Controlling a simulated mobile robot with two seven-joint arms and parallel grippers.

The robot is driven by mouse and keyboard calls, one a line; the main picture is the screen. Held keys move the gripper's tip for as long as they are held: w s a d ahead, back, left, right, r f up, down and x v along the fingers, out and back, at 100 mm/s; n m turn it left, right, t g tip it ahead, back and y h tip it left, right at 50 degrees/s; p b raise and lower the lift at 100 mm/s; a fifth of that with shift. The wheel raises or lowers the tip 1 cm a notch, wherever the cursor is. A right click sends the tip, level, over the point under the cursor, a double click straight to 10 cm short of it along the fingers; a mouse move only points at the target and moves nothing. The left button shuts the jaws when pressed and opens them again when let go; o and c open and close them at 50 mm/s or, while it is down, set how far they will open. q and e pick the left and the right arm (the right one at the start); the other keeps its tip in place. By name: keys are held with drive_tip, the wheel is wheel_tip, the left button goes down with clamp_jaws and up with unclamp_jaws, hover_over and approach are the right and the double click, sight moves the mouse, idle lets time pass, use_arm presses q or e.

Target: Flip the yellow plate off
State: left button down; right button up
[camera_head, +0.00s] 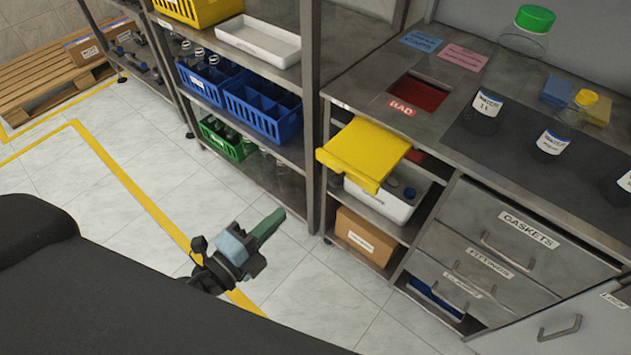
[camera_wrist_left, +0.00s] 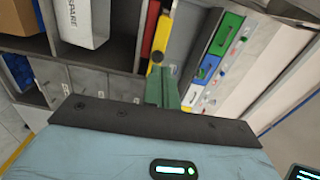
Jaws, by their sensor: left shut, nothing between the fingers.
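My right gripper is out of view.
Under the plate, a white bin (camera_head: 378,204) with bottles stands on a shelf above a cardboard box (camera_head: 365,236). Bottles stand on the counter's dark mat (camera_head: 520,160). A rack with blue crates (camera_head: 262,112) stands left. The tiled floor around my gripper is clear.

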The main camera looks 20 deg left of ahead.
use_arm(q)
drive_tip(key=shift+r, duration=0.15)
drive_tip(key=shift+w, duration=0.15)
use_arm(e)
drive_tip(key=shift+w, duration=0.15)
use_arm(q)
drive_tip(key=p, duration=0.4)
approach(362, 132)
drive_tip(key=v, duration=0.2)
drive_tip(key=f+v, duration=0.1)
drive_tip(key=v, duration=0.2)
drive_tip(key=shift+w+d+f, duration=0.15)
drive_tip(key=shift+w+d, duration=0.1)
drive_tip(key=shift+w, duration=0.2)
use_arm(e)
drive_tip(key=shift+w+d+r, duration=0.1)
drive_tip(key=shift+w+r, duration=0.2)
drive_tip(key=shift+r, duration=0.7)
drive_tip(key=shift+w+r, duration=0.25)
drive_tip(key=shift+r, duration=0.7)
